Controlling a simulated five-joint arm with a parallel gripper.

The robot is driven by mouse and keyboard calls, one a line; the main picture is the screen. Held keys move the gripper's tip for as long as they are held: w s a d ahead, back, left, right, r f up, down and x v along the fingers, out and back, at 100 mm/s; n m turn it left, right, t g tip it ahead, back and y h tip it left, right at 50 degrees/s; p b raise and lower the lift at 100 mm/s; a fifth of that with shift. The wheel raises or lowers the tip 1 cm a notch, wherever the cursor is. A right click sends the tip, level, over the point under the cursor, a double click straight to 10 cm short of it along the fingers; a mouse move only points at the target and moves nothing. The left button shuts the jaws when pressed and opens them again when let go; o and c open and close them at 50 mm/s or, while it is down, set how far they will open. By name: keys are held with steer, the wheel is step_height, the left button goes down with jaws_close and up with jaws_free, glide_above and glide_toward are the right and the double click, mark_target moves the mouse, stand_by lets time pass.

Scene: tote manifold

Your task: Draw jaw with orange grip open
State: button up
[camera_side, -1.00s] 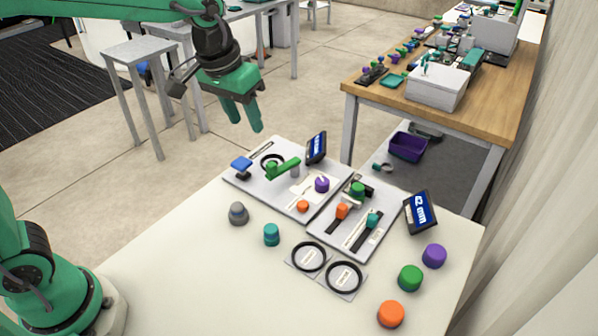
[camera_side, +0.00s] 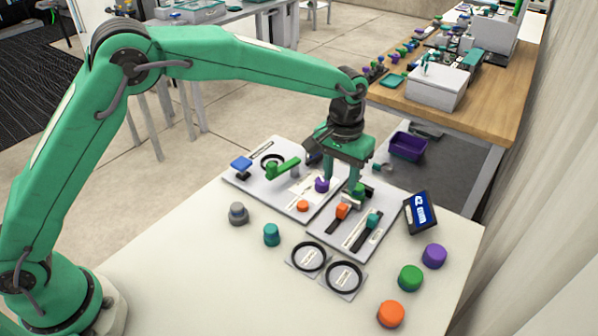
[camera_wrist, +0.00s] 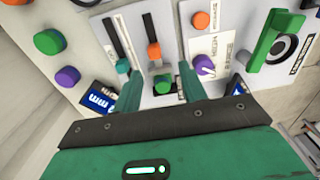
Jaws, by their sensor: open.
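The jaw with the orange grip (camera_side: 342,210) sits at a slot on the right-hand grey board (camera_side: 338,243). In the wrist view the orange grip (camera_wrist: 154,51) lies beyond and between my fingertips. A teal grip (camera_side: 373,220) is on the neighbouring slot. A green knob (camera_side: 359,189) is at the board's far end, and in the wrist view it (camera_wrist: 162,83) lies between my fingers. My gripper (camera_side: 340,188) is open, fingers pointing down over the far end of the board. It is also seen empty in the wrist view (camera_wrist: 154,68). Contact cannot be told.
The left board has a purple knob (camera_side: 321,186), an orange button (camera_side: 302,206), a green lever (camera_side: 283,168) and a blue knob (camera_side: 241,163). A display (camera_side: 421,211) stands right. Loose purple (camera_side: 434,256), green (camera_side: 410,278) and orange (camera_side: 391,314) pieces lie front right. The table's front is clear.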

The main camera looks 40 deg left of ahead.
mark_target(342, 206)
steer(key=shift+w+d+f, duration=0.2)
steer(key=shift+d+f, duration=0.45)
steer(key=shift+f, duration=0.15)
steer(key=shift+f, duration=3.9)
jaws_close()
